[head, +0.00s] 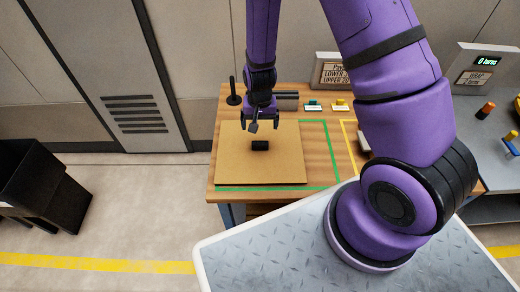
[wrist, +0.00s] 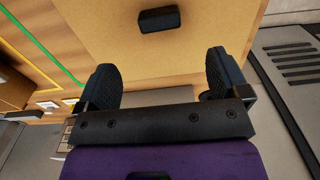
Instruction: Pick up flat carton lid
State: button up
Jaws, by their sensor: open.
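The flat carton lid (head: 232,167) is a tan square sheet with a small black block-like handle (head: 260,146) near its middle. It lies on the wooden table, partly over the green outline. In the wrist view the lid (wrist: 215,25) fills the upper middle, with the black handle (wrist: 159,19) at the top. My gripper (head: 262,122) is over the back part of the lid, behind the handle in the head view. In the wrist view my gripper (wrist: 163,78) has its two dark fingers wide apart, with nothing between them. The handle is beyond the fingertips, apart from them.
The wooden table (head: 325,150) has green and yellow outlines, with bare wood right of the lid. A sign (head: 332,70) and small coloured items (head: 341,103) stand at the back. A black bin (head: 42,185) is at left. A grey bench (head: 490,150) is at right.

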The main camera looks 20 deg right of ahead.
aim_at(260, 142)
notch_tip(260, 142, down, 5)
jog(key=shift+f, duration=0.15)
jog(key=shift+w+d+f, duration=0.1)
jog(key=shift+w+f, duration=0.05)
jog(key=shift+f, duration=1.15)
jog(key=shift+w+d+f, duration=0.1)
jog(key=shift+f, duration=1.2)
jog(key=c, duration=1)
